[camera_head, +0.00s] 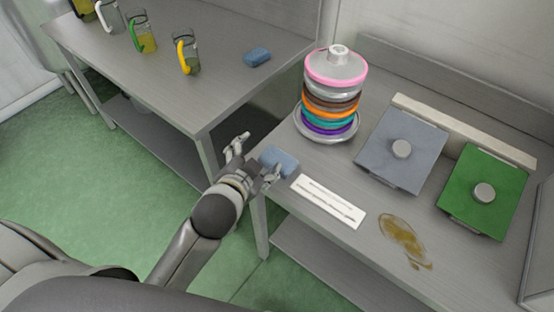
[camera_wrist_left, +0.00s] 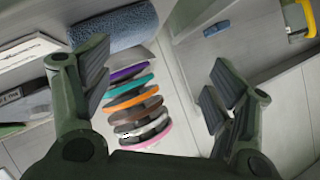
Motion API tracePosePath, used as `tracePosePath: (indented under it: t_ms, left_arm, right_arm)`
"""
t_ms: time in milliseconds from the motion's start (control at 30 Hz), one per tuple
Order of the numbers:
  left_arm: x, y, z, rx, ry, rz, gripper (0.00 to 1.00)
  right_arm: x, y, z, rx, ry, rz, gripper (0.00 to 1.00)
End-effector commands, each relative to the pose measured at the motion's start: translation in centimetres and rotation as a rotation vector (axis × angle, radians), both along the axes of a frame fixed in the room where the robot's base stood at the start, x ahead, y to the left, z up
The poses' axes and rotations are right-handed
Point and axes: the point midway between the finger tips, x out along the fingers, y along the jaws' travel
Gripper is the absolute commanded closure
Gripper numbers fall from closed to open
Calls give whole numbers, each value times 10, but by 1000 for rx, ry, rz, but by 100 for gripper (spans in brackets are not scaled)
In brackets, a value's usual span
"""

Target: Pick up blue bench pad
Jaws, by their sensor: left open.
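A blue bench pad (camera_head: 280,159) lies at the left front corner of the right steel bench, beside a white label strip. It also shows at the top of the left wrist view (camera_wrist_left: 116,24), beyond the left finger. My left gripper (camera_head: 252,155) is open and empty at that corner, with one finger close to the pad and the other out to its left. I cannot tell whether the finger touches the pad. A second blue pad (camera_head: 257,58) lies on the left bench near the jugs. My right gripper is in neither view.
A stack of coloured rings on a spindle (camera_head: 333,95) stands behind the pad. A white label strip (camera_head: 328,201), a brown spill (camera_head: 404,238), a grey lidded box (camera_head: 401,146) and a green lidded box (camera_head: 484,190) are to the right. Several jugs (camera_head: 187,54) stand on the left bench.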

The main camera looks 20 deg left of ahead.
Motion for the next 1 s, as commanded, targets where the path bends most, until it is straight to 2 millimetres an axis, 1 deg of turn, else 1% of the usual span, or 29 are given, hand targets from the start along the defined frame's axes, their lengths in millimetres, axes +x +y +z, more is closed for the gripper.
tracePosePath:
  t_ms: [33, 67, 167, 267, 300, 333, 367, 400, 433, 467, 500, 567, 600, 667, 700, 800, 867, 900, 967, 1000]
  left_arm:
    - [10, -3, 12, 28, -53, -20, 20]
    - [15, -6, 19, 45, -84, -34, 20]
    - [34, -17, 48, 114, -208, -86, 20]
    - [53, -36, 89, 218, -381, -162, 20]
    - [60, -47, 109, 271, -466, -200, 20]
    - [64, -56, 125, 314, -533, -231, 20]
    - [67, -67, 140, 361, -601, -263, 20]
    - [69, -81, 160, 426, -695, -307, 20]
    - [69, -92, 174, 476, -763, -341, 20]
    - [68, -104, 187, 525, -830, -374, 20]
    - [65, -121, 203, 592, -922, -421, 20]
    - [58, -145, 223, 696, -1054, -492, 20]
    - [51, -162, 233, 766, -1140, -540, 20]
    - [39, -187, 245, 874, -1269, -617, 20]
    - [31, -203, 249, 948, -1351, -670, 20]
    - [8, -239, 248, 1137, -1551, -809, 20]
    - [-6, -257, 240, 1253, -1663, -901, 20]
    - [-14, -267, 231, 1328, -1732, -967, 20]
    - [-24, -279, 215, 1444, -1833, -1069, 20]
    - [-29, -283, 202, 1522, -1894, -1143, 20]
  right_arm:
    - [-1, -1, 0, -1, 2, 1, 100]
    - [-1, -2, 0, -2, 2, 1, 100]
    - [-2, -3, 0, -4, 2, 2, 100]
    - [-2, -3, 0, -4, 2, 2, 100]
    - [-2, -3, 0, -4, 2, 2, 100]
    - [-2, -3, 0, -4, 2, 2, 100]
    - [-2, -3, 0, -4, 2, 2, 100]
    - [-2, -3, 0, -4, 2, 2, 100]
    - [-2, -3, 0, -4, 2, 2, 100]
    - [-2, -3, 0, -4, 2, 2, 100]
    - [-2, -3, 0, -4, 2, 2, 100]
    - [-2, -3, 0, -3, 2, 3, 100]
    - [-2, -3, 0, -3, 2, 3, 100]
    - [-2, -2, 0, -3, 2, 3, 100]
    - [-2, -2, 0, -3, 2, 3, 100]
    - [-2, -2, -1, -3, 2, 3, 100]
    - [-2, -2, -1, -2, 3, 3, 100]
    - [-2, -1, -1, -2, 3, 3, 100]
    - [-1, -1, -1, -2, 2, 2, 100]
    - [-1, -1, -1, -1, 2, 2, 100]
